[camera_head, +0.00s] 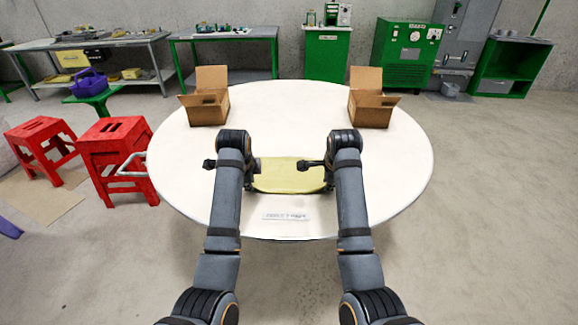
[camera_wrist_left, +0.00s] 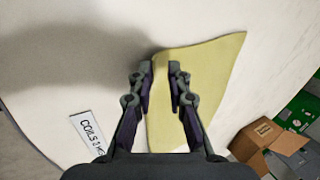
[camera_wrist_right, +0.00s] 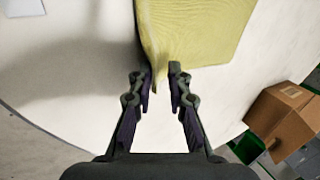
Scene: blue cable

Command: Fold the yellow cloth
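The yellow cloth (camera_head: 288,178) lies on the round white table between my two arms. In the left wrist view, my left gripper (camera_wrist_left: 160,68) has its fingers apart, with the cloth (camera_wrist_left: 200,75) under and between them near one edge. In the right wrist view, my right gripper (camera_wrist_right: 159,72) also has its fingers apart. A creased corner of the cloth (camera_wrist_right: 195,30) reaches between its fingertips; firm contact is not clear. In the head view my arms hide parts of the cloth's sides.
The white table (camera_head: 290,110) is mostly clear. Two open cardboard boxes stand at the back, one left (camera_head: 207,108) and one right (camera_head: 370,108). A printed label (camera_head: 286,215) lies near the front edge. Red stools (camera_head: 117,160) stand left of the table.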

